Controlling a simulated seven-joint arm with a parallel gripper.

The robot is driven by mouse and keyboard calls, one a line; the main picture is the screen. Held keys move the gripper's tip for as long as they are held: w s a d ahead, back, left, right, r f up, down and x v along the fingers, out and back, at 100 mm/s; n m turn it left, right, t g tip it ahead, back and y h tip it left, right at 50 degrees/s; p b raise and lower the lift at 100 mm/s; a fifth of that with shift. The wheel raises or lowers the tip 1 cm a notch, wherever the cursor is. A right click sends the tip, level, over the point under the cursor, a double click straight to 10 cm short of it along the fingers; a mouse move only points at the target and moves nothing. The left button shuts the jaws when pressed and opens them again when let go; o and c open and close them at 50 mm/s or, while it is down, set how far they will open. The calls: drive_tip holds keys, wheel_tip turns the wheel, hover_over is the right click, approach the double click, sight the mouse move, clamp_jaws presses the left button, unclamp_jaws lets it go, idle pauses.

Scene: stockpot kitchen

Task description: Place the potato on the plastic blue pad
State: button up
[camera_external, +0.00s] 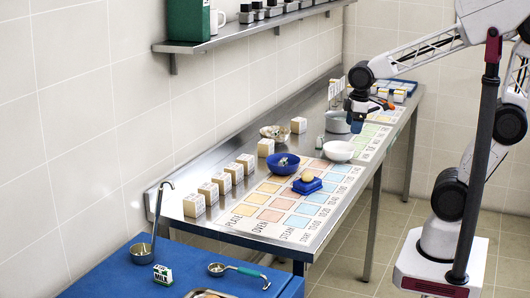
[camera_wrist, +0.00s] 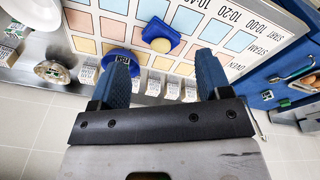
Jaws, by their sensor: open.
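The potato (camera_external: 308,177) is a small yellow lump that sits on the blue plastic pad (camera_external: 306,187), on the printed colored-square sheet. In the wrist view the potato (camera_wrist: 161,45) rests on the blue pad (camera_wrist: 153,31), beyond my fingertips. My gripper (camera_external: 357,122) is above the far part of the counter, behind and to the right of the pad, apart from the potato. In the wrist view my gripper (camera_wrist: 163,62) has its two blue fingers wide apart with nothing between them.
A blue bowl (camera_external: 283,164) stands just behind the pad, and a white bowl (camera_external: 339,151) and grey pot (camera_external: 338,121) stand further back. Several small boxes (camera_external: 221,182) line the wall side. A blue table (camera_external: 108,279) with a ladle and milk carton (camera_external: 163,275) is in front.

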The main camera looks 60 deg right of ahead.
drive_tip(key=s+d+r+m+t, duration=0.1)
drive_tip(key=s+m, duration=0.5)
drive_tip(key=s, duration=0.3)
drive_tip(key=shift+d, duration=0.15)
drive_tip(key=shift+s, duration=0.1)
idle(0.9)
